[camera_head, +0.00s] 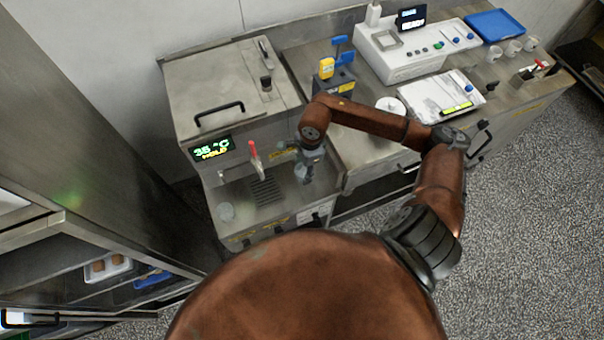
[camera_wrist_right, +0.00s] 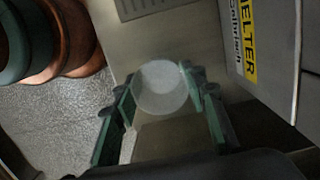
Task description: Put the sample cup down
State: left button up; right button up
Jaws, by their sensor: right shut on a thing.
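My right gripper (camera_head: 308,168) is over the right part of the steel ledge at the front of the melter. In the right wrist view its two green fingers (camera_wrist_right: 161,95) are shut on the sides of a pale translucent round cup, the sample cup (camera_wrist_right: 162,82). In that view I look down into the cup, with bare steel around it. I cannot tell whether its base touches the ledge. My left gripper is not in view.
The melter (camera_head: 228,85) with its "35 °C HOLD" display stands behind the ledge. A bench with a white instrument (camera_head: 385,65) and a blue tray (camera_head: 497,25) is at right.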

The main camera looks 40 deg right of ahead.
aim_at(303, 172)
jog(key=shift+w+d+f, duration=0.25)
jog(key=shift+w+f, duration=0.3)
jog(key=shift+f, duration=1.8)
jog(key=shift+f+b, duration=0.15)
jog(key=shift+b, duration=0.15)
jog(key=o, duration=1)
